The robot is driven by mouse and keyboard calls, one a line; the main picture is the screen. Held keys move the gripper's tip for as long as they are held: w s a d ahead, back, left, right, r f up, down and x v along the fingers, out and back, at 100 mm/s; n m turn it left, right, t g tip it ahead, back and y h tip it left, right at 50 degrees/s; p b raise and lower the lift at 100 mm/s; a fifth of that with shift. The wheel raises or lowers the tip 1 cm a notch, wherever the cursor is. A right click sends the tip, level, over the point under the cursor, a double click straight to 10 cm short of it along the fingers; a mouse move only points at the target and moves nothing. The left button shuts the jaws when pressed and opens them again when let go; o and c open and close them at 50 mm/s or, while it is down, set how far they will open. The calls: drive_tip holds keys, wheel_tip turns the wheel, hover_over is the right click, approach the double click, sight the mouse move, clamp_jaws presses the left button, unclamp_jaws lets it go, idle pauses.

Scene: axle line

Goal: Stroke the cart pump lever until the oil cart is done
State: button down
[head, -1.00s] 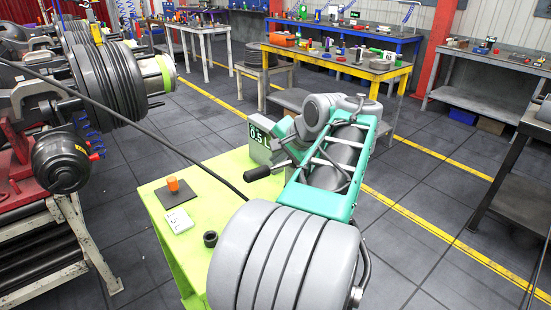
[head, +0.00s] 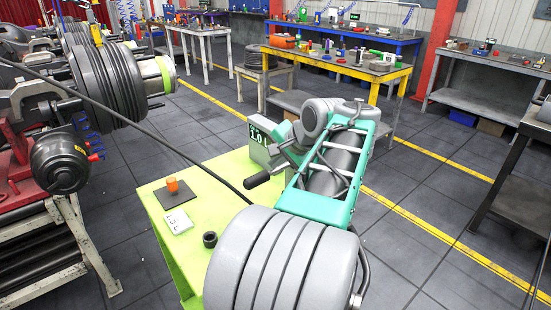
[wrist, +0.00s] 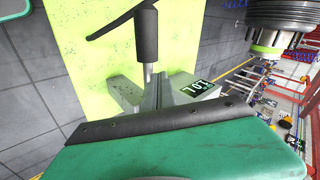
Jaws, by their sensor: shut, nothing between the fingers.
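The oil cart (head: 203,168) has a lime-green top. Its meter (head: 259,134) stands on it and reads about 1.0; its display also shows in the wrist view (wrist: 195,88), turned. The pump lever's black grip (head: 264,178) sticks out toward the left; in the wrist view the grip (wrist: 147,36) points up on a grey rod. My gripper (head: 286,160) is shut and empty, close by the lever's rod beside the meter. My teal and grey arm links hide much of this spot, so I cannot tell whether the fingers touch the lever.
An orange cup (head: 172,185) on a dark pad, a white card (head: 176,221) and a small black ring (head: 210,240) lie on the cart top. A dark hose (head: 150,130) slants in from the left machinery. Benches stand behind; open floor lies to the right.

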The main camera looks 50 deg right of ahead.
drive_tip(key=shift+f, duration=0.2)
drive_tip(key=shift+r, duration=0.15)
idle(0.3)
drive_tip(key=shift+s+d+r+p, duration=0.1)
drive_tip(key=shift+d+r+p, duration=0.15)
drive_tip(key=shift+r+p, duration=0.65)
drive_tip(key=shift+s+d+r+p, duration=0.1)
drive_tip(key=shift+d+r+p, duration=0.2)
drive_tip(key=shift+r+p, duration=0.65)
drive_tip(key=shift+d+r+p, duration=0.25)
drive_tip(key=shift+r+p, duration=0.3)
drive_tip(key=shift+p, duration=0.65)
drive_tip(key=r+p, duration=0.1)
drive_tip(key=p, duration=0.1)
drive_tip(key=d+r+p, duration=0.1)
drive_tip(key=r+p, duration=0.2)
drive_tip(key=shift+s+d+r+p, duration=0.2)
drive_tip(key=shift+d+r+p, duration=0.15)
drive_tip(key=shift+p, duration=0.05)
